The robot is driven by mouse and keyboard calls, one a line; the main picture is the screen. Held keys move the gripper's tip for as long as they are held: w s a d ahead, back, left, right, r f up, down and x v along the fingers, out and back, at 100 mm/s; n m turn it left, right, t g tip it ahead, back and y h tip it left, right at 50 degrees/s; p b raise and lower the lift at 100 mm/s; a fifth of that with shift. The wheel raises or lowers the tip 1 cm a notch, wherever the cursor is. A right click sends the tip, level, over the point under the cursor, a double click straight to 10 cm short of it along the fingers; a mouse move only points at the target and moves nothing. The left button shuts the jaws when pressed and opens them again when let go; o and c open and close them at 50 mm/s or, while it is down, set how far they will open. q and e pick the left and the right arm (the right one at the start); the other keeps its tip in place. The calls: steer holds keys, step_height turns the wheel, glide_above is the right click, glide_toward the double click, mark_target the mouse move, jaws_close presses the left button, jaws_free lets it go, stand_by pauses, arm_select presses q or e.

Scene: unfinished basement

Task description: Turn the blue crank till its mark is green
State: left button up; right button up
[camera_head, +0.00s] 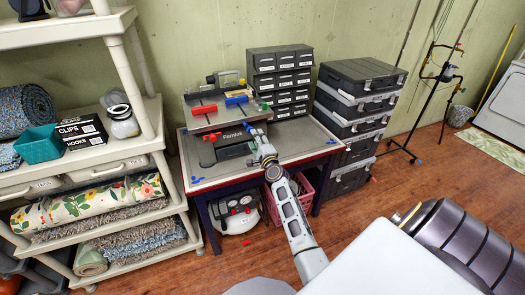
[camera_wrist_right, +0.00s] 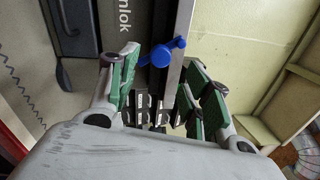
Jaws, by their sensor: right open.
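The blue crank (camera_head: 250,128) is on the right part of the dark machine (camera_head: 232,148) lettered "Fernlok", on the workbench. In the right wrist view the blue crank (camera_wrist_right: 162,54) shows its round hub and short arm, ahead of and between the fingers. My right gripper (camera_head: 259,141) is open beside the machine's right end, and its green-padded fingers show in the wrist view (camera_wrist_right: 163,82). I cannot tell whether they touch the crank. I cannot make out the mark's colour. My left gripper is not in view.
A red handle (camera_head: 211,137) is on the machine's left. A raised shelf (camera_head: 190,121) behind it holds red and blue blocks. Drawer cabinets (camera_head: 281,80) and stacked black cases (camera_head: 355,105) stand behind and right. A shelving unit (camera_head: 150,110) is at left.

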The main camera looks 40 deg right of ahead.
steer(key=v, duration=0.7)
stand_by(0.3)
stand_by(0.9)
